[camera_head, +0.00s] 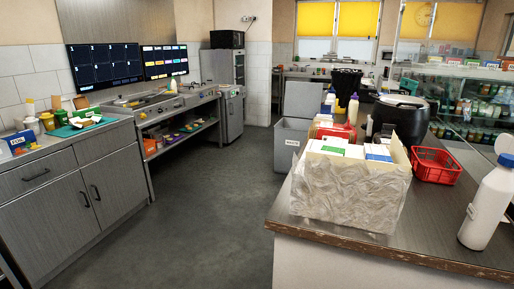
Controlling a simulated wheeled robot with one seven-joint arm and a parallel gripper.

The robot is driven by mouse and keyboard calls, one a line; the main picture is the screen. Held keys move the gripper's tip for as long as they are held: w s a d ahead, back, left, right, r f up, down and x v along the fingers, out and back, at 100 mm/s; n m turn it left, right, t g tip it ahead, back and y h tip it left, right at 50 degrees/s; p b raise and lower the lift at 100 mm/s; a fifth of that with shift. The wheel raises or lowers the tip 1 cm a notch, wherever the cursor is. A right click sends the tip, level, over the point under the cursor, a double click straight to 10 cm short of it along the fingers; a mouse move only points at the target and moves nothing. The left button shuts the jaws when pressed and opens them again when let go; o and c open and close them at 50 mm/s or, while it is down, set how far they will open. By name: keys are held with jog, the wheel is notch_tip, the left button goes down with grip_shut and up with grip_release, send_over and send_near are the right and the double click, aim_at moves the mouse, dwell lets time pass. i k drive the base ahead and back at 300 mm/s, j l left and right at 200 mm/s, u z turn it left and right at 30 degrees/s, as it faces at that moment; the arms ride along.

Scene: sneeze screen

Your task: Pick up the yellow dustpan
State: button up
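I cannot make out a yellow dustpan in the head view. Small yellow containers (47,121) stand on the left counter, but none of them clearly has a dustpan's shape. The area behind the right counter and its goods is hidden. My gripper is not in view.
The right counter (400,243) bears a box of cartons (348,194), a red basket (436,166), a black pot (402,117) and a white bottle (488,205). A grey bin (290,145) stands beyond its left end. Left are grey cabinets (82,183). The floor (220,200) between is clear.

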aim_at(338, 110)
jog(key=i+j+u, duration=0.15)
jog(key=u, duration=0.3)
jog(key=i+j+u, duration=0.25)
jog(key=u, duration=0.15)
jog(key=i+j+u, duration=0.15)
jog(key=u, duration=0.3)
jog(key=i+u, duration=0.3)
jog(key=u, duration=0.15)
jog(key=i+u, duration=0.25)
jog(key=i, duration=0.65)
jog(key=i+l+z, duration=0.2)
jog(key=i+z, duration=0.3)
jog(key=i+j+z, duration=0.1)
jog(key=i+z, duration=0.35)
jog(key=i, duration=0.2)
jog(key=i+j+z, duration=0.25)
jog(key=i+z, duration=0.25)
jog(key=i+l+z, duration=0.2)
jog(key=i+z, duration=0.2)
jog(key=i, duration=0.25)
jog(key=i+z, duration=0.4)
jog(key=i, duration=0.3)
jog(key=i+j+z, duration=0.35)
jog(key=i, duration=0.3)
jog(key=i+z, duration=0.2)
jog(key=i, duration=0.4)
jog(key=i+j+z, duration=0.15)
jog(key=i, duration=0.4)
jog(key=i+j+z, duration=0.2)
jog(key=i, duration=0.4)
